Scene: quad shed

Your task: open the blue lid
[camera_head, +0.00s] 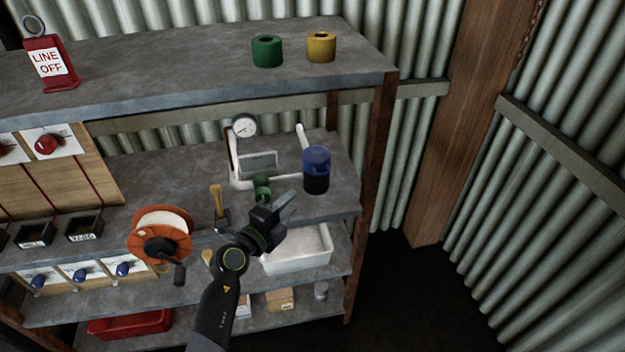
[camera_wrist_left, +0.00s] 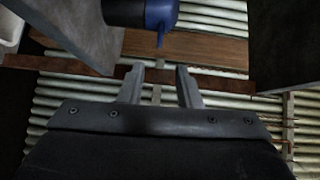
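The blue lid (camera_head: 316,158) sits on top of a dark canister (camera_head: 316,183) that stands upright near the right end of the middle shelf. The lid looks closed. My left gripper (camera_head: 288,205) is in front of the canister, a little lower and to its left, apart from it. In the left wrist view the blue lid (camera_wrist_left: 161,13) and the dark canister (camera_wrist_left: 124,12) show at the top edge, partly cut off, and a small blue tab sticks out from the lid. The gripper's two fingers (camera_wrist_left: 159,82) are apart with nothing between them. My right gripper is not in view.
A white frame with a gauge (camera_head: 243,126) stands behind and left of the canister. A green object (camera_head: 262,184) is just left of it. An orange reel (camera_head: 160,232) stands further left. A white tray (camera_head: 297,252) lies below. Floor to the right is clear.

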